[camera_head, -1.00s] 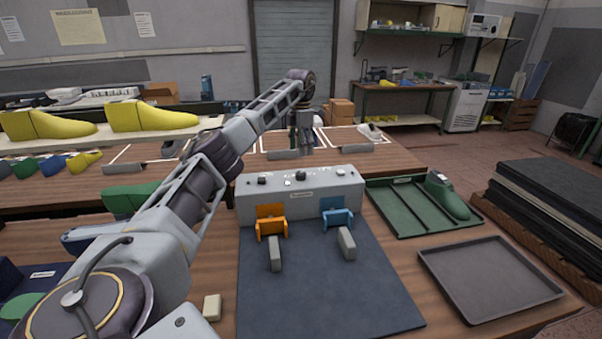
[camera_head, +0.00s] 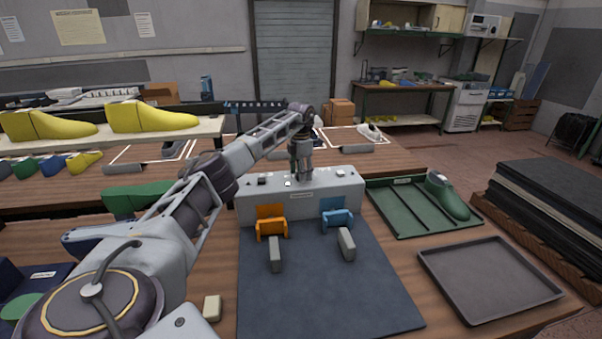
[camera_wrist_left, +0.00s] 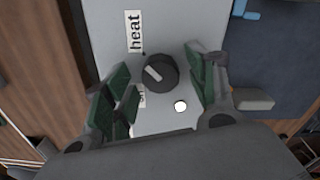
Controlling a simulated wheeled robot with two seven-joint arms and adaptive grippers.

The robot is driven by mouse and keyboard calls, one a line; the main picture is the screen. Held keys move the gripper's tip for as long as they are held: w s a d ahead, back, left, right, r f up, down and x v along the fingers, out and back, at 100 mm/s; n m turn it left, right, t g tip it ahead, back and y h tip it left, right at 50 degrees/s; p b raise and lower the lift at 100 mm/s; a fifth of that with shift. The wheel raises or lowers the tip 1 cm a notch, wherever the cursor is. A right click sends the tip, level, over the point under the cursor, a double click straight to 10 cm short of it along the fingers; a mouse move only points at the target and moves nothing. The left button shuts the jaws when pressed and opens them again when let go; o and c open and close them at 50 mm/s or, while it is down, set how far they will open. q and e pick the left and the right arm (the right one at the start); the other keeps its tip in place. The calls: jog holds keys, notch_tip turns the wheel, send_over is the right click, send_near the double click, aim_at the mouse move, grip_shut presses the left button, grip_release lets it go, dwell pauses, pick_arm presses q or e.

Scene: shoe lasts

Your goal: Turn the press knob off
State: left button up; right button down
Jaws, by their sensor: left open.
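The black press knob (camera_wrist_left: 160,73) has a pale pointer mark set diagonally. It sits on top of the grey press box (camera_head: 300,205), by "heat" and "on" labels in the left wrist view. My left gripper (camera_head: 301,177) points down at the box top. In the left wrist view its green-padded fingers (camera_wrist_left: 158,83) are open on either side of the knob, with gaps between pads and knob. The gripper hides the knob in the head view. A white round light (camera_wrist_left: 180,106) shows beside the knob. My right gripper is out of view.
Orange (camera_head: 271,222) and blue (camera_head: 337,216) clamps are on the box front, above a dark mat (camera_head: 320,290). A green tray (camera_head: 400,225) holding a green last and an empty grey tray (camera_head: 490,280) lie to the right. Yellow lasts (camera_head: 150,117) stand on a shelf at left.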

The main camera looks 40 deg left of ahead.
pick_arm(q)
jog(key=shift+f, duration=0.15)
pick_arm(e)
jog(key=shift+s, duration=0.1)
pick_arm(q)
jog(key=shift+c, duration=0.7)
jog(key=c, duration=0.9)
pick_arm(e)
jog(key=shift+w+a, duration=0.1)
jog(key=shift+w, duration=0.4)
